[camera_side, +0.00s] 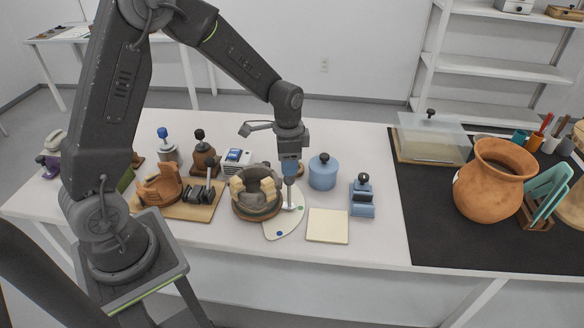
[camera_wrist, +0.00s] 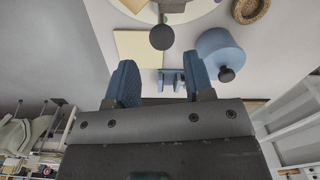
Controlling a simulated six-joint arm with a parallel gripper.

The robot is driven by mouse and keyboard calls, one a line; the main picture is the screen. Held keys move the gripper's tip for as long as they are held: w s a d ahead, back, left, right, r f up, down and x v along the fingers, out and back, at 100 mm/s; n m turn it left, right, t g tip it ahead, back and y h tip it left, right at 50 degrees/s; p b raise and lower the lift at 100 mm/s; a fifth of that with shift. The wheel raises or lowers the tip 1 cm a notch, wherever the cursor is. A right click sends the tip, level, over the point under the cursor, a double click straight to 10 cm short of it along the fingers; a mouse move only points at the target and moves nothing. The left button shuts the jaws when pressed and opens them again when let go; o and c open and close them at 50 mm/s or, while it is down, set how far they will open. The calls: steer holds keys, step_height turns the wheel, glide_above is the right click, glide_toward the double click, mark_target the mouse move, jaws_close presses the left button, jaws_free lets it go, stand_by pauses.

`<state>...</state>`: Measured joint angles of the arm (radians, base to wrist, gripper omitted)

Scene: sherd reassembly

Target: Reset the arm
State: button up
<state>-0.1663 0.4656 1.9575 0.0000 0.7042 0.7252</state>
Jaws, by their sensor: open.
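My gripper (camera_side: 289,168) points down over the middle of the table, just right of a ring-shaped holder (camera_side: 257,208) with a partly built pot (camera_side: 258,183) in it. In the wrist view its two blue fingers (camera_wrist: 160,82) stand apart with nothing between them. Under the gripper, a pale upright shaft (camera_side: 290,196) stands on a white rounded plate (camera_side: 283,224) with coloured dots. In the wrist view a dark round knob (camera_wrist: 162,37) lies ahead of the fingertips. Whether a fingertip touches the shaft cannot be told.
A blue lidded jar (camera_side: 322,173), a blue block tool (camera_side: 362,197) and a cream square pad (camera_side: 327,226) lie right of the gripper. A wooden board (camera_side: 200,213) with clay sherds (camera_side: 160,186) is left. A large clay pot (camera_side: 494,180) stands on the black mat (camera_side: 430,235).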

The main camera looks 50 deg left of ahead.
steer(key=s+d+r+n+t, duration=0.2)
steer(key=s+d+r+n, duration=0.1)
steer(key=s+r, duration=0.6)
steer(key=s+d+r+n+t, duration=0.3)
steer(key=s+r, duration=0.7)
steer(key=s, duration=0.1)
steer(key=shift+s+d+r, duration=0.15)
steer(key=shift+d, duration=0.25)
steer(key=shift+o, duration=0.4)
stand_by(0.5)
